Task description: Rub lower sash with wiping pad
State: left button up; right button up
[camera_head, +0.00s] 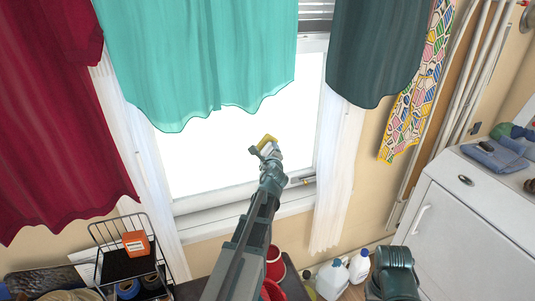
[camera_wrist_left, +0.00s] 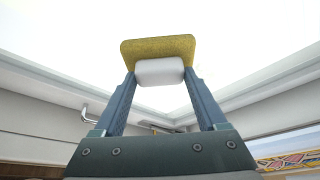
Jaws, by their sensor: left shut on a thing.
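The wiping pad (camera_head: 265,142) is a yellow pad with a white grip block, and it also shows in the left wrist view (camera_wrist_left: 158,50). My left gripper (camera_head: 268,155) is shut on the white block (camera_wrist_left: 160,72), one finger on each side. The lower sash (camera_head: 215,198) is a white frame around very bright glass. In the head view the pad is in front of the glass, above the bottom rail and right of centre. I cannot tell whether the pad touches the glass. My right gripper is not in view.
Teal (camera_head: 200,60), dark green (camera_head: 375,50) and red (camera_head: 55,110) curtains hang around the window. A wire rack (camera_head: 112,240) stands lower left. White jugs (camera_head: 345,272) and a white cabinet (camera_head: 465,235) are at the right. A metal handle (camera_wrist_left: 92,115) is near the sash.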

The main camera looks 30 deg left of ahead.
pick_arm(q)
jog(key=w+d, duration=0.4)
jog(key=w, duration=0.1)
jog(key=shift+w+d, duration=0.2)
dwell(0.6)
jog(key=w+d, duration=0.2)
jog(key=shift+w+d, duration=0.2)
jog(key=shift+w, duration=0.1)
dwell(0.4)
jog(key=w+d, duration=0.2)
jog(key=shift+w, duration=0.4)
jog(key=shift+d, duration=0.1)
